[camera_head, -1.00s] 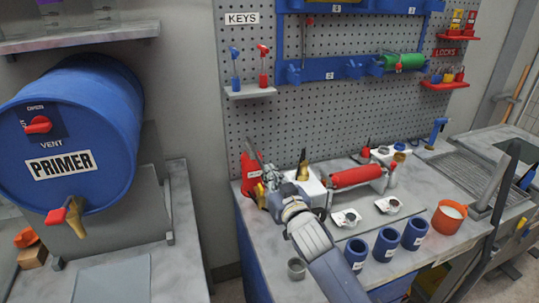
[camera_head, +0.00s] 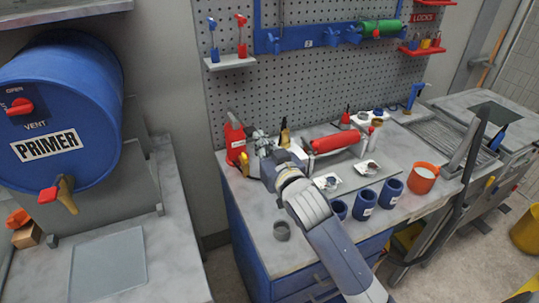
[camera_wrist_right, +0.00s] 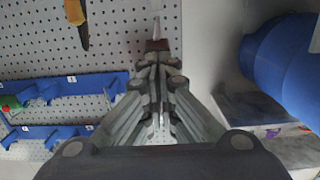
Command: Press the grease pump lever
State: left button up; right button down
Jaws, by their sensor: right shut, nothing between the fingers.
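A red upright body with a small white label (camera_head: 235,143), which looks like the grease pump, stands at the back left corner of the workbench against the pegboard. I cannot make out its lever clearly. My right gripper (camera_head: 259,143) is just right of the red body; whether it touches is unclear. In the right wrist view my right gripper (camera_wrist_right: 157,55) has its fingers together, with a small dark red piece (camera_wrist_right: 157,45) at or just beyond the tips. My left gripper is not in view.
A red roller (camera_head: 336,142), white trays with small dishes (camera_head: 327,182), blue cups (camera_head: 364,204) and an orange-red pot (camera_head: 422,178) crowd the bench. A blue primer drum (camera_head: 60,110) stands left, across a gap.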

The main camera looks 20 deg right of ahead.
jog(key=shift+s+d+r+b, duration=0.1)
jog(key=shift+s+r+b, duration=0.1)
jog(key=shift+s, duration=0.65)
jog(key=shift+s+a+r+b, duration=0.1)
jog(key=shift+s+b, duration=0.05)
jog(key=shift+s, duration=0.7)
jog(key=shift+s+d+r+b, duration=0.1)
jog(key=shift+s+b, duration=0.1)
jog(key=shift+s, duration=0.65)
